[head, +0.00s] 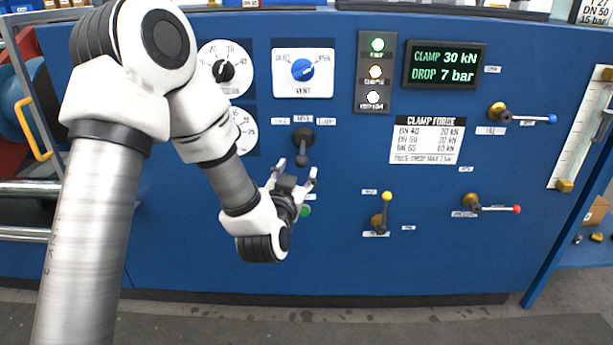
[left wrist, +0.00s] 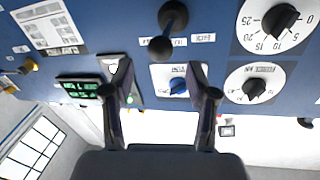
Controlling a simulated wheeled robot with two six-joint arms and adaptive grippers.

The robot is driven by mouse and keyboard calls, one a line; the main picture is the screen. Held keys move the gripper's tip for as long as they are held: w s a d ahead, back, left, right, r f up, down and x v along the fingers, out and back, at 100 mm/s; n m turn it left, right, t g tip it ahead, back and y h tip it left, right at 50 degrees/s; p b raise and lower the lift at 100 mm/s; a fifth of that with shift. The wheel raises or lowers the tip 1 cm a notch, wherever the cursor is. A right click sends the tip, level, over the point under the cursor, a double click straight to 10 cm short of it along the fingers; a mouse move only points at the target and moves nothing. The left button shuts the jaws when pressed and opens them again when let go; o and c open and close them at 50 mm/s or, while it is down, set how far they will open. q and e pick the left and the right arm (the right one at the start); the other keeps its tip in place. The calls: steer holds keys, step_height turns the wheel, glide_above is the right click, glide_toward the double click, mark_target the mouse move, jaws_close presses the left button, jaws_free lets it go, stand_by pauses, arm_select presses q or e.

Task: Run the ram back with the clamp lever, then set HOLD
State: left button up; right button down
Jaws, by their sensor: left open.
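The clamp lever (head: 302,147) is a black ball-ended lever on the blue panel, pointing about straight down, with small white labels around its pivot. It also shows in the left wrist view (left wrist: 168,28), which sees the panel upside down. My left gripper (head: 297,172) is open and empty, just below the lever's knob in the head view. In the left wrist view its two dark fingers (left wrist: 163,100) are apart, with nothing between them. Contact with the lever cannot be told. The display (head: 444,65) reads CLAMP 30 kN, DROP 7 bar. My right gripper is not in view.
Above the lever is the blue VENT knob (head: 302,69); two dials (head: 226,69) lie left. Lamps (head: 375,72), a CLAMP FORCE chart (head: 427,140) and blue (head: 522,117), yellow (head: 383,208) and red (head: 490,206) handled levers lie right. A green button (head: 305,211) sits beside my gripper.

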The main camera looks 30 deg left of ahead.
mark_target(300, 165)
arm_select(q)
steer(key=x, duration=0.5)
steer(key=shift+a+f+b, duration=0.1)
steer(key=shift+f+b, duration=0.05)
steer(key=shift+b, duration=0.2)
steer(key=shift+w+a, duration=0.15)
steer(key=shift+w, duration=0.35)
jaws_close()
steer(key=shift+s+a+r+h+p, duration=0.15)
steer(key=shift+a+r+h+p, duration=0.15)
steer(key=shift+p, duration=0.15)
steer(key=a+m+h+p, duration=0.1)
steer(key=h+p, duration=0.1)
steer(key=a+m+h+p, duration=0.1)
steer(key=m+h+p, duration=0.1)
steer(key=h, duration=0.1)
steer(key=s+a+m+t+h+p, duration=0.1)
steer(key=a+m+h+p, duration=0.1)
steer(key=shift+s+f, duration=0.1)
steer(key=shift+f, duration=0.05)
